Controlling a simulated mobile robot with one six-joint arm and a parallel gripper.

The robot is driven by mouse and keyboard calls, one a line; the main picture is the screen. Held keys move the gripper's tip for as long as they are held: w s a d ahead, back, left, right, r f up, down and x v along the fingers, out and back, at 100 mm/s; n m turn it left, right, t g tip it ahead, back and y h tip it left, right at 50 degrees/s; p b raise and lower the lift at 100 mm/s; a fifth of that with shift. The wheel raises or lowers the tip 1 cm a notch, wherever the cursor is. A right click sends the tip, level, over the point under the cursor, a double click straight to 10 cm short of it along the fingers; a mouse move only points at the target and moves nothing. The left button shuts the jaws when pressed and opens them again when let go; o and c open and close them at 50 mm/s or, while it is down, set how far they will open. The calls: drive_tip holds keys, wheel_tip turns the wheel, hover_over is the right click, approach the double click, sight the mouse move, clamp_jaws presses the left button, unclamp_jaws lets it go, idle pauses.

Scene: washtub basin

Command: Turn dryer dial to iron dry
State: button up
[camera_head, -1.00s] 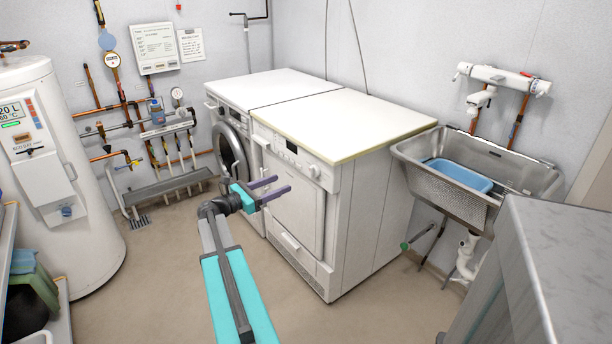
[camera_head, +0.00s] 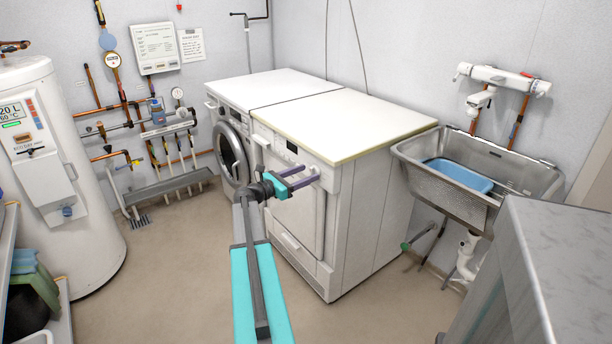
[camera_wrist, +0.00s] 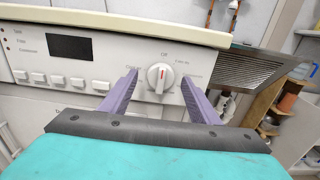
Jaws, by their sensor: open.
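The white dryer (camera_head: 300,215) stands to the right of the washing machine, its control panel facing my arm. Small labels ring the dial; most are too small to read. My gripper (camera_head: 312,173) is open, with its two purple fingers reaching toward the panel. In the wrist view the fingers (camera_wrist: 163,82) lie to the left and right of the dial. I cannot tell whether they touch it. In the head view the dial is mostly hidden at the fingertips.
The dryer's dark display (camera_wrist: 69,47) and a row of buttons (camera_wrist: 65,80) are left of the dial. The worktop edge (camera_wrist: 120,20) overhangs the panel. A metal sink (camera_head: 470,170) stands to the right. The floor (camera_head: 170,250) left of my arm is clear.

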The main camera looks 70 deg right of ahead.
drive_tip(key=shift+s+d, duration=0.35)
drive_tip(key=shift+d, duration=0.15)
drive_tip(key=shift+c, duration=0.4)
